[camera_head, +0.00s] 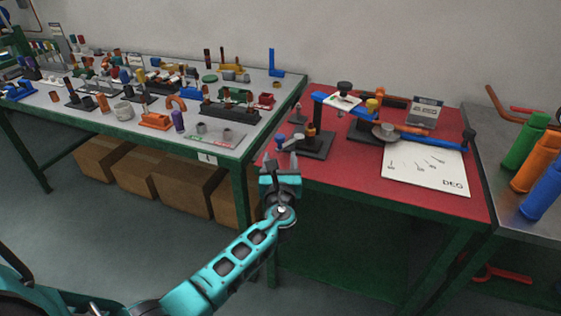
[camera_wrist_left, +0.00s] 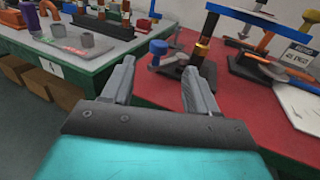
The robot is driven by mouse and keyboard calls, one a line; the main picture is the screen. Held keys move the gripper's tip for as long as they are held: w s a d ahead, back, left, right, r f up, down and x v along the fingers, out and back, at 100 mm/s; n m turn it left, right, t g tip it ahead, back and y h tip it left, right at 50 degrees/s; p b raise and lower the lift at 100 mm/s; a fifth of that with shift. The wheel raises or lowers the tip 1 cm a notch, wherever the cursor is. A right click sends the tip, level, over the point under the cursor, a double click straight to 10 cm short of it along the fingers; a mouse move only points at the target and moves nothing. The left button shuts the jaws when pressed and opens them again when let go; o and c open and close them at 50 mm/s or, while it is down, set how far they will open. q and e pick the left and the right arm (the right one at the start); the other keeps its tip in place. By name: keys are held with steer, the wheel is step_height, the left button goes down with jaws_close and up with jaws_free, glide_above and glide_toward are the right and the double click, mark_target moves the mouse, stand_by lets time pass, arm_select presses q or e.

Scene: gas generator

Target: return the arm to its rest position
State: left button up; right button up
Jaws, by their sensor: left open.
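My left arm comes in from the lower left in the head view, teal with dark joints. Its gripper (camera_head: 281,163) is near the front left edge of the red table (camera_head: 350,180). In the left wrist view the two grey fingers of the gripper (camera_wrist_left: 160,92) stand apart with nothing between them. A small black stand with a brass-coloured post (camera_head: 311,132) is just beyond the fingers; it also shows in the left wrist view (camera_wrist_left: 200,48). I cannot tell how far the fingertips are from it. My right gripper is not in view.
A blue-armed apparatus (camera_head: 345,105) and a white "DEG" sheet (camera_head: 425,170) are on the red table. A grey-topped green table (camera_head: 272,110) at left holds many small parts, with cardboard boxes (camera_head: 185,190) beneath. The floor at lower left is open.

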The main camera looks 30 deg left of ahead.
arm_select(q)
steer(key=s+d+f+n+g+h, duration=0.3)
steer(key=s+f+n+g+h, duration=0.15)
steer(key=s+f+n, duration=0.7)
steer(key=s+d+f+n+h, duration=0.1)
steer(key=s+d+n+h, duration=0.1)
steer(key=s+n, duration=0.6)
steer(key=s+d+f+n+h, duration=0.1)
steer(key=s+d+n+h, duration=0.2)
steer(key=s+n, duration=0.5)
steer(key=shift+s+d+n+g, duration=0.25)
steer(key=shift+d+n+g, duration=0.2)
steer(key=shift+d, duration=0.3)
